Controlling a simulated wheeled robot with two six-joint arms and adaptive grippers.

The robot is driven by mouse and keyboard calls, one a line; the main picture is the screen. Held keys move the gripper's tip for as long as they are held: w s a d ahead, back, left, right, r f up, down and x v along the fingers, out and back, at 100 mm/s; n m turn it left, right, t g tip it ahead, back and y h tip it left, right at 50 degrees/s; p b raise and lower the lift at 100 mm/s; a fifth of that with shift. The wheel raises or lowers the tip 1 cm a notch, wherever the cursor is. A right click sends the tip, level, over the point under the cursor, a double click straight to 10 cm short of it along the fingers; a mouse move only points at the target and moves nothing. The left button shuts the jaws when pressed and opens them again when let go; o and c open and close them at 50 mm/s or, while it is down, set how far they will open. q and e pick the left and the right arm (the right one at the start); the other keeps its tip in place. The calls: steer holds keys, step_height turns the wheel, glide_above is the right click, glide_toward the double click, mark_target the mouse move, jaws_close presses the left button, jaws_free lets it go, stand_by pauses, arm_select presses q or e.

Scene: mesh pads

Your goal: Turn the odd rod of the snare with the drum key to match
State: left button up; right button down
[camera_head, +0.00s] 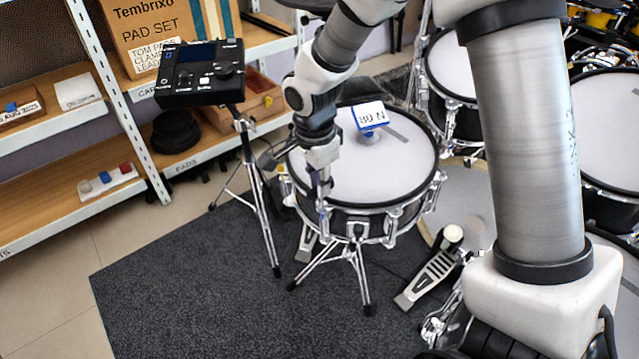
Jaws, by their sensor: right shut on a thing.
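The snare (395,180) stands on a tripod stand in the middle of the camera_head view, with a pale head, dark shell and chrome rods around its rim. My right gripper (322,168) points down at the near left part of the snare's rim. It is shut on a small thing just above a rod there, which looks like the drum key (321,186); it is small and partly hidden. I cannot tell whether the key is seated on the rod, or which rod is the odd one. My left gripper is not in view.
A drum module (203,73) on a tripod is to the left, before shelves with boxes. A pedal (432,272) and other drums stand right. The dark carpet (200,290) is clear at front left.

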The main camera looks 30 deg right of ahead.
steer(key=shift+m, duration=0.6)
steer(key=shift+r+n+p, duration=0.3)
steer(key=shift+n+p, duration=0.6)
steer(key=shift+p, duration=0.35)
steer(key=shift+f, duration=0.2)
step_height(320, 180, up, 3)
steer(key=shift+r+p, duration=0.1)
steer(key=shift+p, duration=1.1)
steer(key=shift+f, duration=0.2)
steer(key=shift+a, duration=0.1)
